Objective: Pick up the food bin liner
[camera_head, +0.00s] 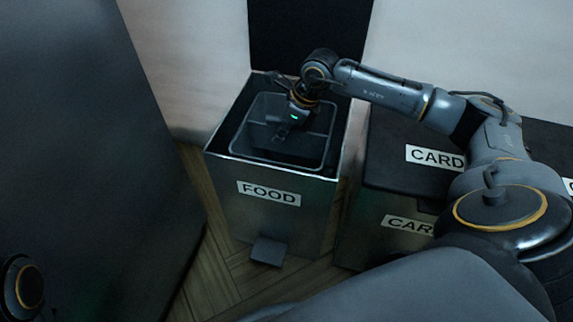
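The food bin is a metal box (232,205) labelled FOOD, with its top open. Its dark grey liner (318,162) sits inside, and its rim shows as a rounded rectangle. My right arm reaches in from the right, and its gripper (283,133) points down into the liner's opening. The fingers are dark against the dark inside, so I cannot tell whether they are open or touch the liner. My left gripper is not in view.
A dark bin labelled CARD (385,160) stands just right of the food bin. A pedal (268,251) sticks out at the food bin's front. A large dark panel (90,150) stands at left. Wooden floor (215,265) lies clear between the panel and the food bin.

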